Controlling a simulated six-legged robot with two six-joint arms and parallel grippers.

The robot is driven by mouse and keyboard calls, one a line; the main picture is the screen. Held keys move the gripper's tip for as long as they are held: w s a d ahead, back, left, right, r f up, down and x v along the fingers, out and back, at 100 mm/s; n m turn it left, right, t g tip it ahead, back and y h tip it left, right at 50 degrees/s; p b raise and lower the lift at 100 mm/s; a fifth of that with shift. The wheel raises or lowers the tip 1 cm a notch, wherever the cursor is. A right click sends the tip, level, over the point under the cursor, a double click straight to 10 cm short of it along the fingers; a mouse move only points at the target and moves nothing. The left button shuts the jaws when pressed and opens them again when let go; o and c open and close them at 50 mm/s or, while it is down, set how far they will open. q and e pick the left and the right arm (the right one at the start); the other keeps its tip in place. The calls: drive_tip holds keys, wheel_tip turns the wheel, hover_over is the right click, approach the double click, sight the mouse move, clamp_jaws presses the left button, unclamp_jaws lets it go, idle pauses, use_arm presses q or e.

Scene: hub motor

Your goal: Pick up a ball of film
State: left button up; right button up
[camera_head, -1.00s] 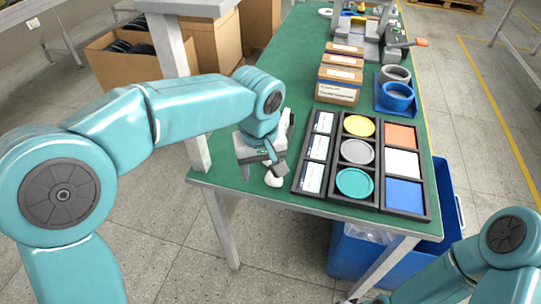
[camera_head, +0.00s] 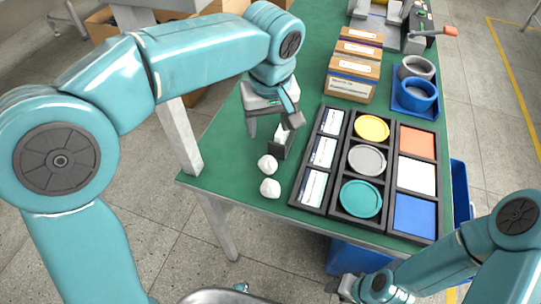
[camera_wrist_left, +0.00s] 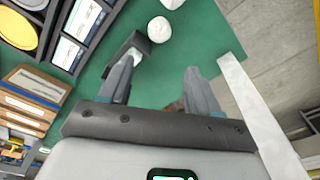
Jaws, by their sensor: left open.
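Two white crumpled balls of film lie on the green table near its front left edge, one farther back (camera_head: 267,164) and one nearer the edge (camera_head: 270,188). They also show at the top of the left wrist view, one whole ball (camera_wrist_left: 160,29) and one cut off by the frame (camera_wrist_left: 172,4). My left gripper (camera_head: 272,126) is open and empty, beyond the balls and beside a small dark holder (camera_head: 283,146). In the left wrist view, its fingers (camera_wrist_left: 158,74) stand apart, the balls ahead of them. My right gripper (camera_head: 347,287) is small at the bottom; its jaws are unclear.
Black trays (camera_head: 297,201) with labels, coloured discs and coloured squares stand right of the balls. Labelled cardboard boxes (camera_head: 351,87) and a blue tray with rings (camera_head: 397,103) are farther back.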

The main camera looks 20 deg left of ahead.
use_arm(q)
drive_tip(key=b, duration=0.1)
hover_over(267, 160)
drive_tip(key=f, duration=0.9)
drive_tip(key=shift+s+d+f, duration=0.1)
drive_tip(key=shift+s+f, duration=0.25)
drive_tip(key=shift+f, duration=0.6)
drive_tip(key=f, duration=0.3)
drive_tip(key=w+f, duration=0.1)
drive_tip(key=f, duration=0.1)
drive_tip(key=shift+f+b, duration=0.1)
drive_tip(key=shift+b, duration=0.2)
drive_tip(key=shift+s, duration=0.1)
drive_tip(key=c, duration=0.8)
